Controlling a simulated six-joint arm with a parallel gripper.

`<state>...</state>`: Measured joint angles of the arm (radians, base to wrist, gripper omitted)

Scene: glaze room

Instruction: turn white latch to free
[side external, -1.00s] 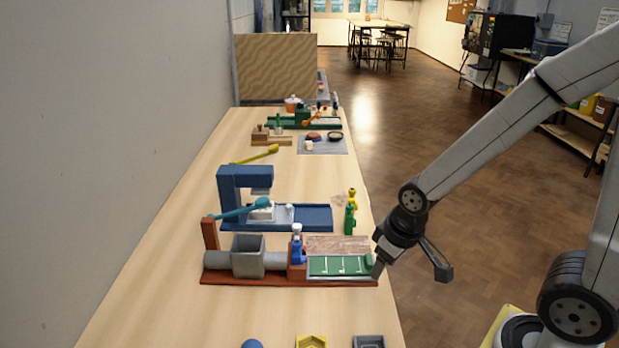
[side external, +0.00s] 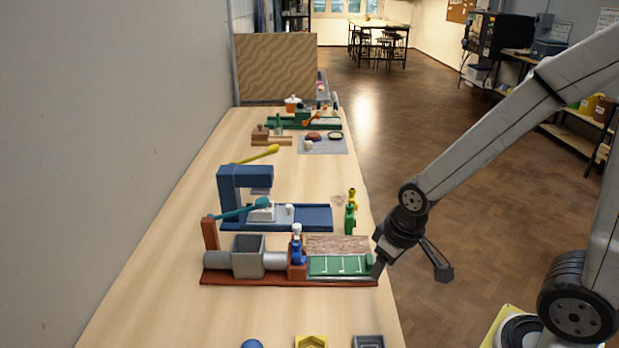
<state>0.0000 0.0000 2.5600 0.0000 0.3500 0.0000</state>
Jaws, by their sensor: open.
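A small white piece (side external: 297,229) tops a blue upright part on the red-brown block of the nearest fixture (side external: 220,279). Another small white piece (side external: 289,210) stands on the blue machine's base behind it. I cannot tell for certain which one is the white latch, or its turn position. My gripper (side external: 410,271) is open and empty, with its two fingers spread wide. One finger is at the right end of the nearest fixture, by the green panel (side external: 340,265); I cannot tell whether it touches. The other finger hangs over the floor, right of the table.
The blue machine (side external: 229,190) with a teal lever (side external: 240,210) stands behind the nearest fixture. A green bottle-like piece (side external: 350,218) is near the right edge. A yellow hexagonal tray (side external: 311,342) and a grey tray (side external: 369,342) sit in front. The left tabletop (side external: 150,260) is clear.

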